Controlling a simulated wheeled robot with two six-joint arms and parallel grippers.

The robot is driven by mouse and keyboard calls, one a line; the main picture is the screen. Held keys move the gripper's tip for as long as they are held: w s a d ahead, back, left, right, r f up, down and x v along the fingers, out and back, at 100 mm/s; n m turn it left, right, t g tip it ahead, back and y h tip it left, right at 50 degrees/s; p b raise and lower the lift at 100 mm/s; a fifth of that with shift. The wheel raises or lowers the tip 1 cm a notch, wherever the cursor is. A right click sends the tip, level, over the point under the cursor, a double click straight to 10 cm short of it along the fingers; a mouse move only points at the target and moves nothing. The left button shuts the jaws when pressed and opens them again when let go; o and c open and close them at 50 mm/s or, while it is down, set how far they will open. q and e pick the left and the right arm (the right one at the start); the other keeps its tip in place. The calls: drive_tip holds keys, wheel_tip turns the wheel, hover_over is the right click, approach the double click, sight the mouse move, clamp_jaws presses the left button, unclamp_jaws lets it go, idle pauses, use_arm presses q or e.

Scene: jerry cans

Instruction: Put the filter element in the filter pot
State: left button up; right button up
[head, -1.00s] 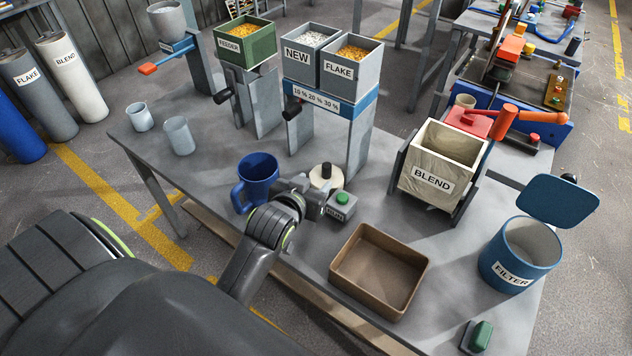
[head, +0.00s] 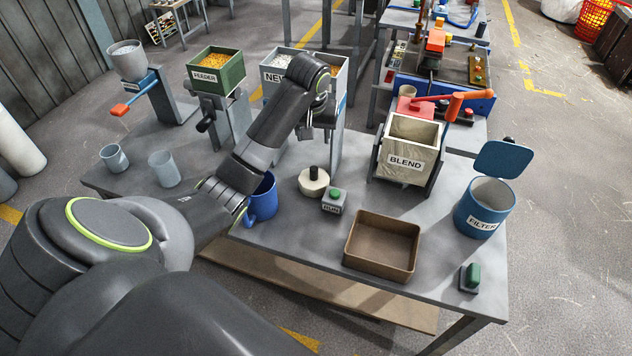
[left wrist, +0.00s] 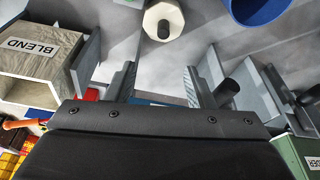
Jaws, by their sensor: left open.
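A cream round piece with a black knob, which I take for the filter element (head: 313,181), stands on the table between the blue mug and a small grey box with a green button. It also shows at the top of the left wrist view (left wrist: 177,20). The blue filter pot (head: 482,210), labelled FILTER, stands at the table's right with its lid (head: 503,159) raised. My left gripper (head: 305,134) is raised behind the cream piece, in front of the bin stand. In the left wrist view its fingers (left wrist: 160,84) are apart with nothing between them.
A brown tray (head: 382,271) lies between the cream piece and the pot. The BLEND box (head: 407,151) stands behind the tray. The blue mug (head: 265,197) is partly hidden by my arm. The green button box (head: 333,201) is close by the cream piece.

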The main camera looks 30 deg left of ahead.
use_arm(q)
hover_over(314, 168)
drive_tip(key=s+d, duration=0.2)
wheel_tip(314, 168, down, 10)
drive_tip(key=f, duration=0.1)
drive_tip(key=a+f, duration=0.1)
drive_tip(key=w+f, duration=0.1)
drive_tip(key=f, duration=0.1)
drive_tip(key=shift+w+a+f+p, duration=0.1)
drive_tip(key=shift+a+p, duration=0.2)
drive_tip(key=shift+a, duration=0.05)
drive_tip(key=shift+w+f, duration=0.15)
drive_tip(key=shift+f, duration=0.35)
drive_tip(key=shift+c, duration=0.2)
clamp_jaws()
